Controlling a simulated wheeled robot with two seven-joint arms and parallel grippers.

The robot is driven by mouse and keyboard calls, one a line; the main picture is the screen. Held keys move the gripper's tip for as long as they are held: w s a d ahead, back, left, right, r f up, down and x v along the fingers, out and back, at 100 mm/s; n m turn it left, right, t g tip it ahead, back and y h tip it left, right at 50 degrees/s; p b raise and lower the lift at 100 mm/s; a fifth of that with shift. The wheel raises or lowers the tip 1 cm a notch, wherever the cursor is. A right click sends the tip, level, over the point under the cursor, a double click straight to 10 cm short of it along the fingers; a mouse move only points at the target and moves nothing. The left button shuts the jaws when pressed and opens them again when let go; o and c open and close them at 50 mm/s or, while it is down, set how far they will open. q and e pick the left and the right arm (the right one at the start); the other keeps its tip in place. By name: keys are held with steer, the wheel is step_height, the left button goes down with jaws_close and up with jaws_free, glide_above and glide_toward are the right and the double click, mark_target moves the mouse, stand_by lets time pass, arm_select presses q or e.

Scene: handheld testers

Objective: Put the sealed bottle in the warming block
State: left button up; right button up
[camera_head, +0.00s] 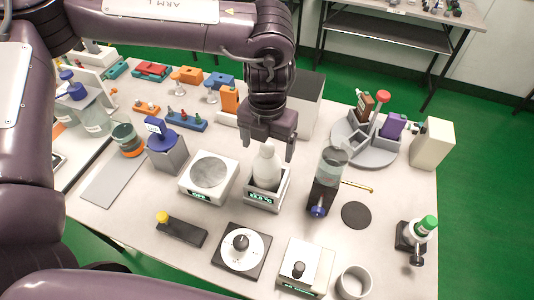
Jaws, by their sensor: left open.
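A white bottle (266,169) stands upright in a small white block with a green display (264,197), which looks like the warming block. The bottle's lower part is hidden inside the block. My left gripper (268,147) is open and points down just above the bottle, with its fingers on either side of the bottle's top. The bottle's very top is partly hidden by the gripper, so I cannot tell whether the fingers touch it. My right gripper is not in view.
A round-plated device (208,175) stands close on the left. A clear cylinder with a blue knob (328,180) stands on the right. A grey round holder (365,145) is at the back right. A dial device (241,248) and a white box with a knob (303,268) are in front.

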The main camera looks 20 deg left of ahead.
arm_select(q)
step_height(320, 180, up, 8)
steer(key=shift+r, duration=0.1)
stand_by(0.6)
